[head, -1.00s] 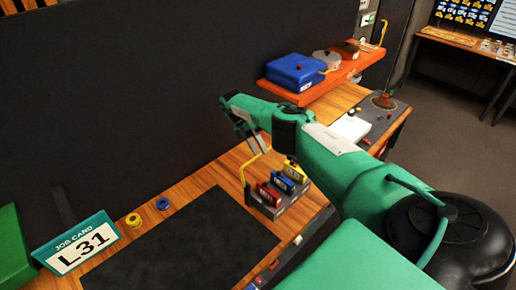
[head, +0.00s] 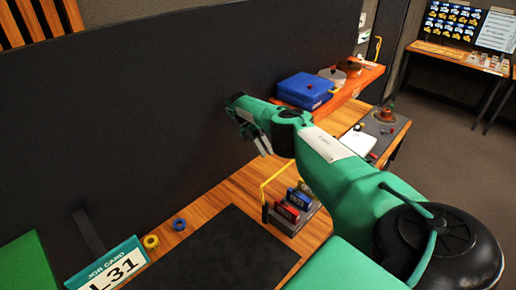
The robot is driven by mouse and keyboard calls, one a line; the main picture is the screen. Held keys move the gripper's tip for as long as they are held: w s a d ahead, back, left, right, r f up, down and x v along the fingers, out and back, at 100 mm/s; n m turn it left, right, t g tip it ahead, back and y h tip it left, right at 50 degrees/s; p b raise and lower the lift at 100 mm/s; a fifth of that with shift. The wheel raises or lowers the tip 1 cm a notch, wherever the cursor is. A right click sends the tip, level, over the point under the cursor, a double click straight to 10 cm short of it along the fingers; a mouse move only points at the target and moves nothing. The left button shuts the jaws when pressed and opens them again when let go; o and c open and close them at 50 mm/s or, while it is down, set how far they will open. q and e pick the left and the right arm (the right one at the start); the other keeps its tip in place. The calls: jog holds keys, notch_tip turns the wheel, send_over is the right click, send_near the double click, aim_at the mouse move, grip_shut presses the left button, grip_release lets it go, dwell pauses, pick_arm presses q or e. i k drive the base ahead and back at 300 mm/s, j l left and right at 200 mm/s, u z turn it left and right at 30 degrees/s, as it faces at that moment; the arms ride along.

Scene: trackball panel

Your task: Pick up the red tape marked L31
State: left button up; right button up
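A job card (head: 115,270) at the lower left reads L31, partly cut off by the frame. My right gripper (head: 263,146) is in the air, above and to the left of the rack in the picture, apart from the tapes. Nothing shows in it, and its finger gap is unclear. My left gripper is out of view.
A yellow wire handle (head: 268,183) rises by the rack. A dark mat (head: 215,255) covers the bench front. Yellow (head: 151,242) and blue (head: 180,224) rings lie beside the card. A dark wall panel stands behind. An orange shelf (head: 361,78) carries a blue box (head: 304,89).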

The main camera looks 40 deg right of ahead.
aim_at(286, 211)
jog(key=k, duration=1.5)
